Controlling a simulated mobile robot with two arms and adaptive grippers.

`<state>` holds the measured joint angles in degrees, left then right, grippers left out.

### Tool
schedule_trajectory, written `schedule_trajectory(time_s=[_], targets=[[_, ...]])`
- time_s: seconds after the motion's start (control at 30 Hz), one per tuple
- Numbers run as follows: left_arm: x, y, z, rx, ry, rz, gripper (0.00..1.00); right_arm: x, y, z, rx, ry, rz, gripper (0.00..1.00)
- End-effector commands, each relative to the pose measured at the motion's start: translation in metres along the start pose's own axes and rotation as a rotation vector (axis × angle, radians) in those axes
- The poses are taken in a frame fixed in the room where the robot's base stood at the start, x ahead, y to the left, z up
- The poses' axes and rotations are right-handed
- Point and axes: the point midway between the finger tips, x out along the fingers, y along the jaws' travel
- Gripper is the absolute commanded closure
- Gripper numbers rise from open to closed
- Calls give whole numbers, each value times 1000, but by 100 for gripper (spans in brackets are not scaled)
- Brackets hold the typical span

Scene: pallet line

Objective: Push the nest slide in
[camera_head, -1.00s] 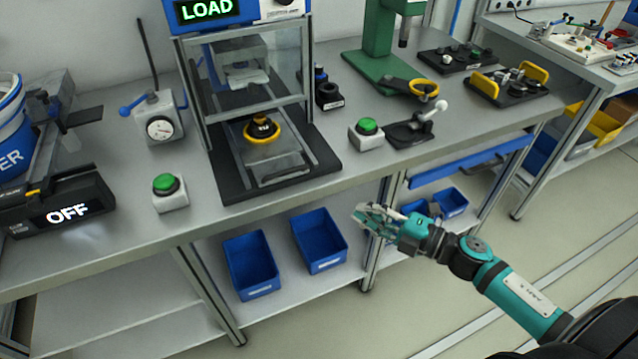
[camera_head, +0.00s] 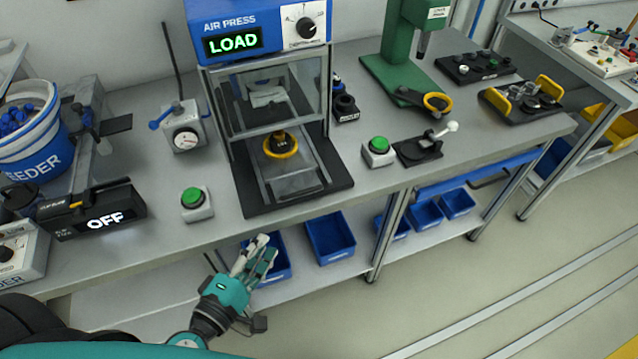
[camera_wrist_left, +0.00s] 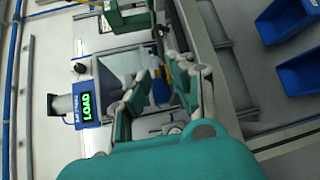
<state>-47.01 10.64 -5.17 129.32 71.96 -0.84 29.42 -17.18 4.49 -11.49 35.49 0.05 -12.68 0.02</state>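The air press (camera_head: 262,40) stands on the bench with its display reading LOAD. The nest slide, a black piece with a yellow ring (camera_head: 281,147), sits low at the front of the press frame, above a pale plate and rails (camera_head: 296,183). My left gripper (camera_head: 262,250) is in front of the bench's front edge, below and left of the nest slide, touching nothing. In the left wrist view its two fingers (camera_wrist_left: 155,80) stand apart with nothing held, and the press display (camera_wrist_left: 87,107) shows sideways. The fingers partly cover the press there. My right gripper is out of view.
Green buttons stand left (camera_head: 194,198) and right (camera_head: 378,146) of the press. A toggle clamp (camera_head: 420,150) is at the right. A dial gauge stand (camera_head: 186,138) and an OFF display box (camera_head: 95,212) are at the left. Blue bins (camera_head: 330,240) sit on the shelf below.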

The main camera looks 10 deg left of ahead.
Motion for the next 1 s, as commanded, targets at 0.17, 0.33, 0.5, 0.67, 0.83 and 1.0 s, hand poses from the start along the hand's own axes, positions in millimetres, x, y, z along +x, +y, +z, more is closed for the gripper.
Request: schedule_trajectory(time_s=[0.17, 0.33, 0.5, 0.67, 0.83, 1.0], targets=[[18, 5, 0, -3, 3, 5, 79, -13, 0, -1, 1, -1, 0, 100], [52, 6, 0, -3, 2, 6, 79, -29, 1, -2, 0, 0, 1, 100], [90, 6, 1, -1, 0, 5, 79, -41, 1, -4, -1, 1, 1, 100], [124, 4, 0, 0, 0, 4, 79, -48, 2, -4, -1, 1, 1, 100], [153, 2, 0, -1, 0, 3, 79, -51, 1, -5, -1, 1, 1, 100], [169, 1, 0, 1, -1, 2, 79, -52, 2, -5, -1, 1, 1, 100]])
